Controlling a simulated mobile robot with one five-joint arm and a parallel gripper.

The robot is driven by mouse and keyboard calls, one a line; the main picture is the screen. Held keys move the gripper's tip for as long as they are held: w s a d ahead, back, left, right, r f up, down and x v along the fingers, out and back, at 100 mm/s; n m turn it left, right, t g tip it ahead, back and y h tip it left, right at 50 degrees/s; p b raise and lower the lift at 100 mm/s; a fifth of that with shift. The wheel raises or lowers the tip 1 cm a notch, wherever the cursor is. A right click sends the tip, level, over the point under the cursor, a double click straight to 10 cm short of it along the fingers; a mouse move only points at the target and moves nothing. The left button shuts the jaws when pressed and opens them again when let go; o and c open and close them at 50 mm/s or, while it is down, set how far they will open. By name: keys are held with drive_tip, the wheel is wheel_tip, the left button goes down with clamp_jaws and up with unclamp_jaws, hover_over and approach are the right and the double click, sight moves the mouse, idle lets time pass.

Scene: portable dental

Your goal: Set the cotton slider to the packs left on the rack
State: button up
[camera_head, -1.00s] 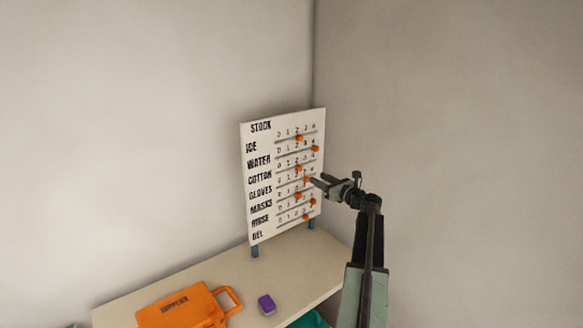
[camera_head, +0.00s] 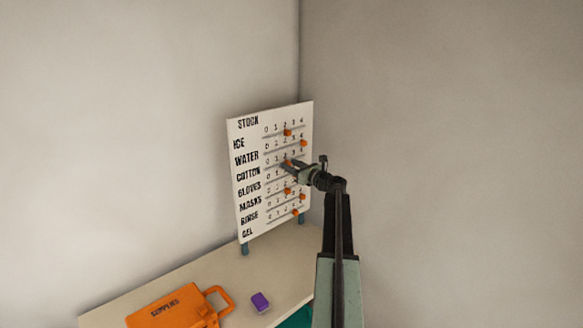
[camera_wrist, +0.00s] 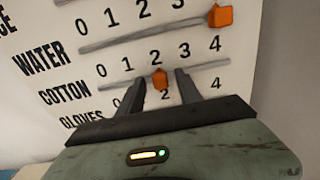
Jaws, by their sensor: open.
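The white stock board (camera_head: 236,190) stands on the bench with labelled rows and orange sliders on tracks numbered 0 to 4. In the wrist view, the orange cotton slider (camera_wrist: 160,79) is under the 2. My gripper (camera_wrist: 160,74) is open, with one finger left and one right of this slider, a small gap showing on each side. In the head view my gripper (camera_head: 288,165) is at the cotton row and partly covers it and the gloves row below. The water slider (camera_wrist: 220,16) is at 4. I see no rack of packs in these views.
An orange supplies case (camera_head: 165,308) with a handle stands at the front of the bench (camera_head: 240,275). A small purple block (camera_head: 260,302) lies right of it. Other orange sliders sit close above and below.

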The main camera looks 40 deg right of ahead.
drive_tip(key=shift+s, duration=0.1)
clamp_jaws()
idle(1.2)
